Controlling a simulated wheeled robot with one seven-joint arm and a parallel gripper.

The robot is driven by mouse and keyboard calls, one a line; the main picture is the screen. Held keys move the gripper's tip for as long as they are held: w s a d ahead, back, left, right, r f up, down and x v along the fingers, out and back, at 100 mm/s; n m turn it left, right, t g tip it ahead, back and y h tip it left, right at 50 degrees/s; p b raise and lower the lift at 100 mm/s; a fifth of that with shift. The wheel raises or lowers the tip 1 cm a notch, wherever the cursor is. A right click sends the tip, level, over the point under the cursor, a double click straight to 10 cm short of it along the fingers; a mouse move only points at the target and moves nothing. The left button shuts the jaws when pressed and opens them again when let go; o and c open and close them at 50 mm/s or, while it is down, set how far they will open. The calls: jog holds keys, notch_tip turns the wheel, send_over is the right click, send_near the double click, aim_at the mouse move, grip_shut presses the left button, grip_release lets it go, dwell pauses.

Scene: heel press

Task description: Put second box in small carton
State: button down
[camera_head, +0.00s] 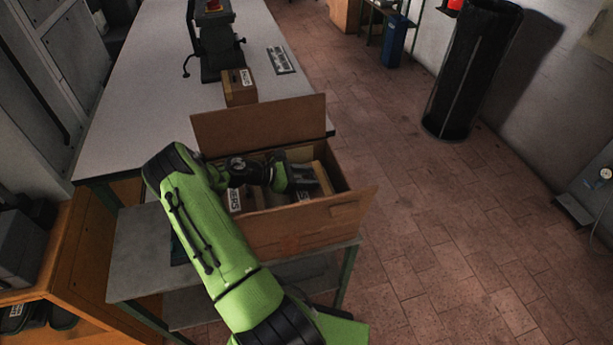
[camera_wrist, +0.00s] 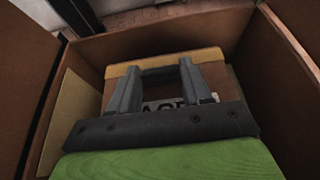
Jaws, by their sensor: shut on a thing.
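The open carton (camera_head: 305,222) stands on a grey side table, flaps up. My gripper (camera_head: 305,174) reaches down into it from the left. In the wrist view my gripper (camera_wrist: 166,88) is shut on a small brown box (camera_wrist: 222,62) with a tan edge and dark lettering partly hidden by the fingers. This box is inside the carton (camera_wrist: 185,28), between its walls; whether it touches the bottom cannot be told. The held box also shows at the carton's right side in the head view (camera_head: 322,178). At least one other labelled box (camera_head: 235,200) lies in the carton, partly hidden by my arm.
Another small brown box (camera_head: 239,88) stands on the long workbench (camera_head: 150,100) behind the carton, beside a dark press (camera_head: 218,50) and a flat metal plate (camera_head: 281,60). A black cylinder (camera_head: 470,70) stands on the floor at right. The tiled floor right of the carton is clear.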

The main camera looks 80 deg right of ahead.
jog(key=shift+c, duration=2.4)
grip_release()
jog(key=shift+f, duration=0.1)
jog(key=shift+r, duration=0.4)
jog(key=p+v, duration=0.1)
jog(key=v, duration=1.1)
jog(key=shift+r, duration=0.25)
jog(key=shift+w, duration=0.1)
